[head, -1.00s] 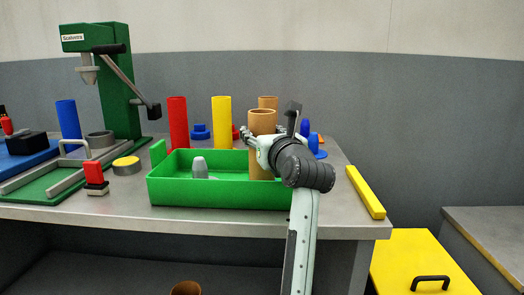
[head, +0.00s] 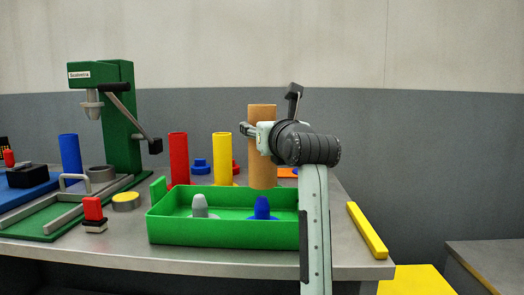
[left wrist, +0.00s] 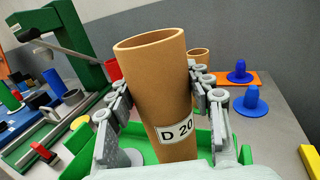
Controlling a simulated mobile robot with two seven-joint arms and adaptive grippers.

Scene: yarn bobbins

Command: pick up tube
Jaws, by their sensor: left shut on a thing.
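A brown cardboard tube (head: 262,172) stands upright in the grasp of my left gripper (head: 256,132). Its lower end hangs just above a blue peg (head: 262,209) in the green tray. In the left wrist view the tube (left wrist: 158,85) carries a label reading "D 20", and the fingers of my left gripper (left wrist: 162,105) are shut on its two sides. Another brown tube (left wrist: 198,58) stands behind it and is hidden in the head view. My right gripper is in neither view.
The green tray (head: 220,235) also holds a grey peg (head: 200,207). A red tube (head: 178,160) and a yellow tube (head: 222,160) stand behind it. A green press (head: 118,120) stands at left. A yellow bar (head: 367,230) lies at the right table edge.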

